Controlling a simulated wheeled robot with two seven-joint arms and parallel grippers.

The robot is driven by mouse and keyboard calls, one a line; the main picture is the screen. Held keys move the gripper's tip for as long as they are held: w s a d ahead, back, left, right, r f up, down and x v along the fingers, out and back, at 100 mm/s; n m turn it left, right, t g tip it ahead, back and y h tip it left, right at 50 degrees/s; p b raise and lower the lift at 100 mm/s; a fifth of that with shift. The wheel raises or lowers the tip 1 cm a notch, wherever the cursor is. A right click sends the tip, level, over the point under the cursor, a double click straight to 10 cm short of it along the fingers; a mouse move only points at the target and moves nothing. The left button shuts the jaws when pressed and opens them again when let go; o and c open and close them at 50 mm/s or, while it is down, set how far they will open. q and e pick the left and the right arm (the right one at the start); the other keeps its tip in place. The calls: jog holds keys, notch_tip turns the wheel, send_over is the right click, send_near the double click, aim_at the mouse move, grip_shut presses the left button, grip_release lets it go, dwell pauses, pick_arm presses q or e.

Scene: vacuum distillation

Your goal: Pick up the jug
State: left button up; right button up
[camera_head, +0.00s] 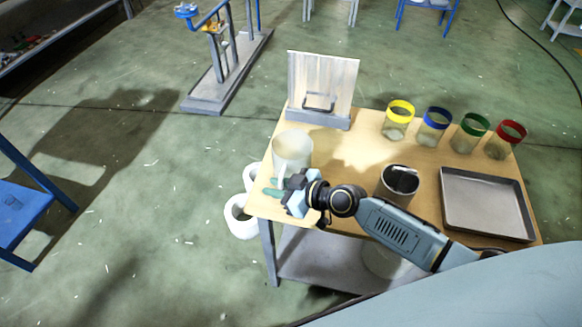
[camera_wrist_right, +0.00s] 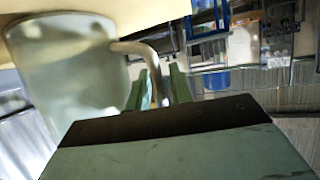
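The jug (camera_head: 292,149) is a whitish, translucent vessel standing upright on the left end of the wooden table. It also shows large and tilted at the left of the right wrist view (camera_wrist_right: 65,75), with its bent handle (camera_wrist_right: 150,58) coming off toward the middle. My right gripper (camera_head: 279,183) is at the near side of the jug. In the right wrist view its two green fingers (camera_wrist_right: 160,88) stand apart on either side of the handle, with small gaps visible. My left gripper is not in view.
On the table (camera_head: 345,185) are a dark-mouthed container (camera_head: 398,183), a metal tray (camera_head: 487,204), several jars with coloured rims (camera_head: 434,126) and an upright panel with a handle (camera_head: 321,85). White cylindrical containers (camera_head: 240,216) are beside the table's left edge.

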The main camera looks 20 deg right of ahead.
jog(key=shift+w+a, duration=0.1)
grip_shut()
dwell(0.3)
